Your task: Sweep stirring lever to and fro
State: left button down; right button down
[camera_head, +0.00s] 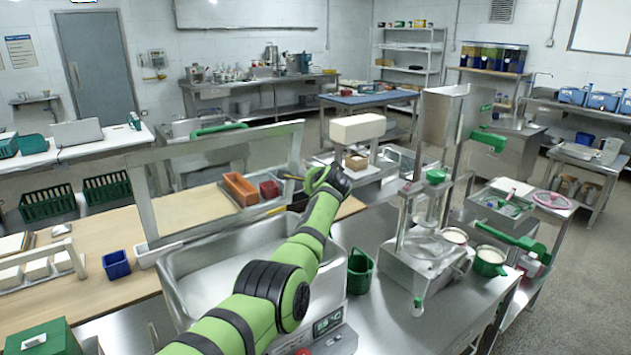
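My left arm reaches up from the bottom edge over a steel tub (185,290). Its dark gripper (318,180) is beyond the tub's far right corner, pointing away from the camera. The fingers are small and partly hidden by my wrist, so I cannot tell whether they hold anything. A thin dark-yellow rod (289,177) shows just left of the gripper; I cannot tell whether they touch. No part is clearly identifiable as the stirring lever. My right gripper is not in view.
Right of the tub, a steel machine with a clear cylinder (428,241) stands on the bench beside a green-handled pot (489,261) and a green bin (360,271). A slanted steel frame (140,205) rises behind the tub. The front bench (390,325) has bare room.

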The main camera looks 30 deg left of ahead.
pick_arm(q)
jog(key=shift+s+f, duration=0.1)
jog(key=shift+f, duration=0.55)
jog(key=c, duration=0.6)
grip_release()
jog(key=shift+o, duration=0.2)
jog(key=shift+w, duration=0.2)
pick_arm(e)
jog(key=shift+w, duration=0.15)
pick_arm(q)
jog(key=shift+r, duration=0.2)
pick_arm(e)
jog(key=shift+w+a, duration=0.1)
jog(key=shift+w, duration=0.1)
pick_arm(q)
jog(key=shift+s+d+r, duration=0.3)
jog(key=v, duration=1.1)
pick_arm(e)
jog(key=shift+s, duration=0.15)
pick_arm(q)
jog(key=shift+f, duration=0.15)
